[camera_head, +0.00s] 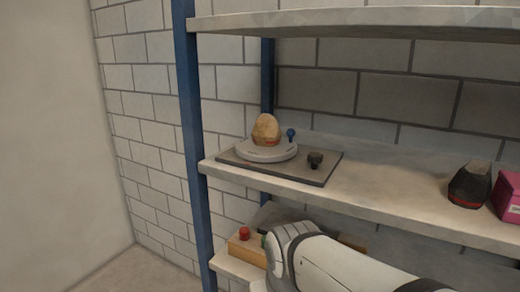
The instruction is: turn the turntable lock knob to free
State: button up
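The turntable (266,151) is a pale round disc on a dark grey base plate (318,178), on the middle shelf near its left end. A tan, rounded object with a reddish band (266,130) stands upright on the disc. A black knob (315,160) sits on the plate just right of the disc. A small blue ball-topped knob (291,133) stands behind the disc. I cannot tell from labels which is the lock knob, nor read its setting. My white arm shows at the bottom, below and in front of this shelf. My gripper is not visible.
A dark container (469,186) and a magenta box (508,197) stand at the right of the middle shelf (395,198). A blue post (188,120) rises left of the turntable. An upper shelf (360,18) hangs above. A wooden box with a red button (244,234) sits below.

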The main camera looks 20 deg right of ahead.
aim_at(314, 158)
jog(key=u, duration=0.1)
jog(key=k, duration=1.25)
jog(key=z, duration=0.35)
jog(key=i, duration=1)
jog(key=z, duration=0.05)
